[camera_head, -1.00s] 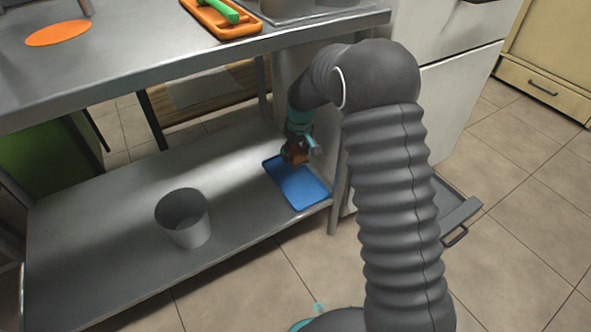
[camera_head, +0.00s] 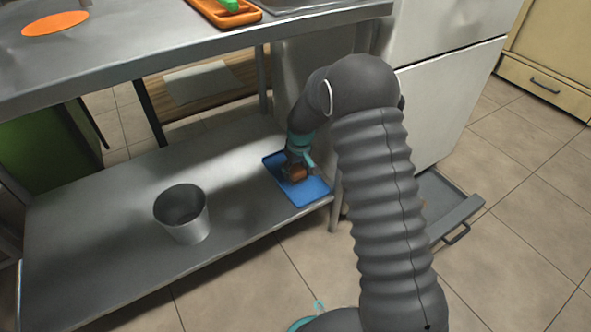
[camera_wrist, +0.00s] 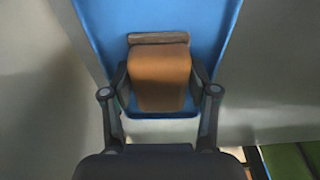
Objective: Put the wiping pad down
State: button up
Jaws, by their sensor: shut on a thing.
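The wiping pad (camera_wrist: 160,75) is an orange-brown block with a duller strip along its far edge. In the wrist view it is between the two fingers of my gripper (camera_wrist: 161,92), which is shut on it. In the head view the pad (camera_head: 296,174) shows at the end of my gripper (camera_head: 297,170), low over the blue tray (camera_head: 312,191). The tray also fills the upper middle of the wrist view (camera_wrist: 205,25). I cannot tell whether the pad touches the tray. My arm hides part of the gripper.
The tray lies at the right end of the lower steel shelf (camera_head: 110,225). A grey bucket (camera_head: 182,214) stands left of it on the shelf. The steel tabletop (camera_head: 130,60) is above. A shelf leg (camera_head: 336,190) is close to the tray's right. The shelf between bucket and tray is clear.

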aim_at(298, 172)
jog(key=shift+f, duration=0.15)
jog(key=o, duration=1.1)
jog(key=r, duration=0.4)
jog(key=s+r+p, duration=0.1)
jog(key=r, duration=0.3)
jog(key=d+r, duration=0.1)
jog(key=r, duration=0.3)
jog(key=shift+s+r+p, duration=0.15)
jog(key=shift+s+p, duration=0.1)
jog(key=shift+p, duration=0.15)
